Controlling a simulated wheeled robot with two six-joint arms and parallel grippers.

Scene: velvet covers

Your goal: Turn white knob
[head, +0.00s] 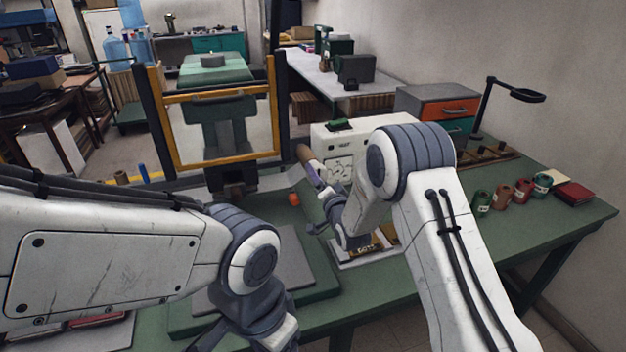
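A white machine (331,137) with a dial on its front stands on the green workbench. I cannot make out a separate white knob; my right arm covers much of the machine's front and right side. My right gripper (322,212) is in front of the machine, at its lower left, close to a brown-ended handle (306,155). I cannot tell whether it touches the handle or how its fingers stand. My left gripper (212,343) is low at the bottom edge, over the front of the bench, partly cut off by the frame.
A yellow-framed screen (221,165) stands left of the machine. A green board with a grey top (290,262) lies in front. Several spools (502,197), a dark red book (574,193) and a drawer box (437,104) are to the right. The bench's right front (510,245) is clear.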

